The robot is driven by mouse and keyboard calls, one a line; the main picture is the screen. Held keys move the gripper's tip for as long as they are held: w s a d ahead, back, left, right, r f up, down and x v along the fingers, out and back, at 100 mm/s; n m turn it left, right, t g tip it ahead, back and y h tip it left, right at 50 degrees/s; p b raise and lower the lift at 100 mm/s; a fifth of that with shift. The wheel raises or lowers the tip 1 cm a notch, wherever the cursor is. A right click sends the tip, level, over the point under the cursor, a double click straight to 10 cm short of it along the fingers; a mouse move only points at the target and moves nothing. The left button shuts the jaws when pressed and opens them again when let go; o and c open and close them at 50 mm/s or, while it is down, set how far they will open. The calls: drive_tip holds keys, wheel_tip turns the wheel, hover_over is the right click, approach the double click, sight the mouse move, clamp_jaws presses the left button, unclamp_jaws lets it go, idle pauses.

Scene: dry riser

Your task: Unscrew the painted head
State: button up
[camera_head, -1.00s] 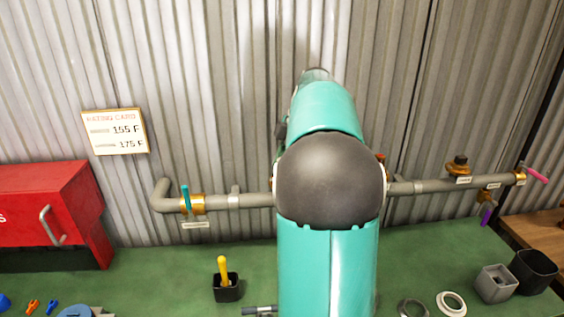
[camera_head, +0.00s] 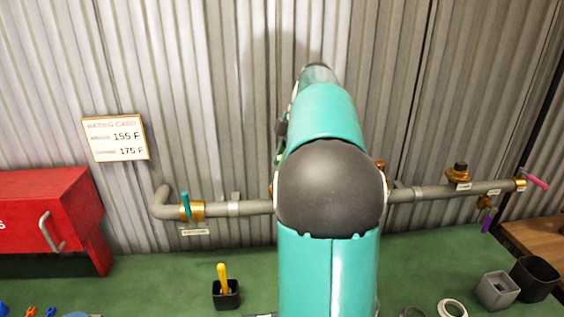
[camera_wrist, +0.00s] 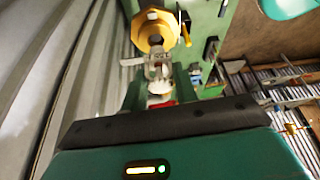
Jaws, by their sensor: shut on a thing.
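In the wrist view, a sprinkler head (camera_wrist: 157,70) with a pale metal frame sits against a brass fitting (camera_wrist: 154,28). White shows on its part nearest me, which looks like the paint (camera_wrist: 160,87), with a small red patch beside it. My gripper (camera_wrist: 160,93) is shut on the head, with a dark green finger on each side. In the head view my own arm covers the middle of the grey pipe (camera_head: 252,208), so my gripper and the head are hidden there. Whether the head has turned cannot be told.
The pipe runs along a corrugated wall, with a teal-handled valve (camera_head: 186,206) at left and a brass fitting (camera_head: 459,173) at right. The green bench holds a red toolbox (camera_head: 40,215), a black cup (camera_head: 227,295), a white ring (camera_head: 453,308) and grey and black bins (camera_head: 497,291).

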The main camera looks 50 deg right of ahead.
drive_tip(key=shift+r, duration=0.2)
drive_tip(key=shift+r, duration=2.4)
